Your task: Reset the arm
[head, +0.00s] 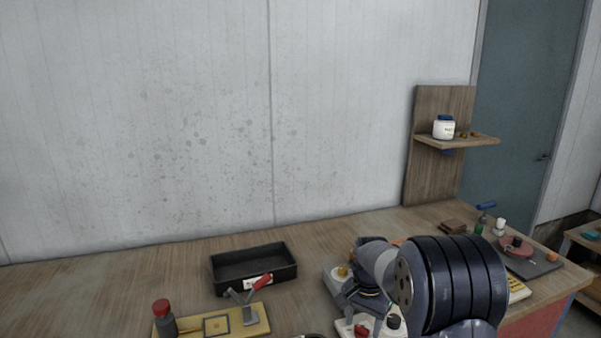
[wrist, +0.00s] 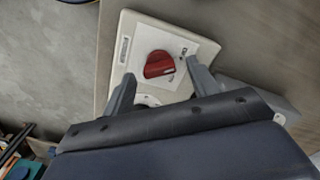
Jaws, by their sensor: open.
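My gripper (wrist: 160,70) is open in the wrist view, its two grey fingers apart with nothing held between them. A red knob (wrist: 159,65) on a pale control box (wrist: 127,50) shows beyond and between the fingertips. I cannot tell whether the fingers touch the box. In the head view my arm (head: 452,285) reaches over the right part of the workbench, and its dark rounded link hides part of the equipment there. The pale box with the red knob (head: 361,329) shows at the bottom edge, beside the arm.
A shelf (head: 465,142) carries a white jar (head: 443,128). Small tools crowd the right end. The bench's far left is clear.

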